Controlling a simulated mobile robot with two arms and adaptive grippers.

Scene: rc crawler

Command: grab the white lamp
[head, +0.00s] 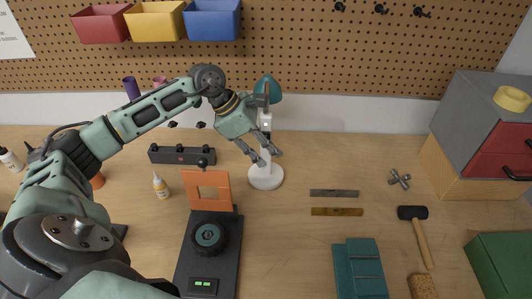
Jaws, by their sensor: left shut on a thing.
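The white lamp has a round white base (266,177) standing on the wooden bench and a white upright stem. A teal shade (268,88) tops it, partly hidden behind my left gripper's wrist. My left gripper (269,157) comes in from the left and points down at the lamp. Its fingers are shut on the lower stem, just above the base. The lamp stands upright. My right gripper is out of view.
An orange and black device (209,190) with a dial stands left of the lamp. A dark rail (181,155) and a glue bottle (161,186) are further left. Metal bars (335,193) and a mallet (413,213) lie right. Bins (213,20) hang above on the pegboard.

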